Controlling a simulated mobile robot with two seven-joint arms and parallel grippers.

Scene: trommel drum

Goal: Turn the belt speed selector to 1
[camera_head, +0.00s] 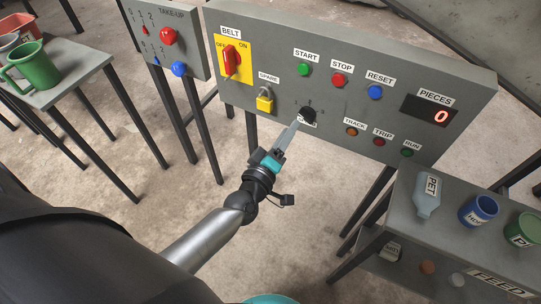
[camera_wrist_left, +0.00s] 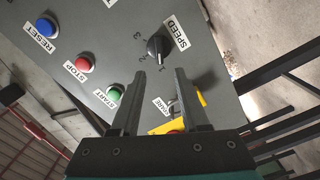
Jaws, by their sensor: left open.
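The belt speed selector is a black knob (camera_head: 308,115) low in the middle of the grey control panel. It shows in the left wrist view (camera_wrist_left: 157,46) with a SPEED label (camera_wrist_left: 175,33) and small numbers around it. I cannot tell for certain which number its pointer faces. My left gripper (camera_head: 294,127) is just in front of the knob in the head view, partly covering its label. In the left wrist view the two fingers (camera_wrist_left: 158,75) are apart and empty, with the knob just beyond their tips. The right gripper is not in view.
The panel also holds a red BELT switch (camera_head: 231,59) on a yellow plate, a yellow padlock (camera_head: 265,101), START, STOP and RESET buttons, and a PIECES display (camera_head: 430,110) reading 0. A table (camera_head: 399,210) with a bottle and cups stands at right; another holds mugs at left.

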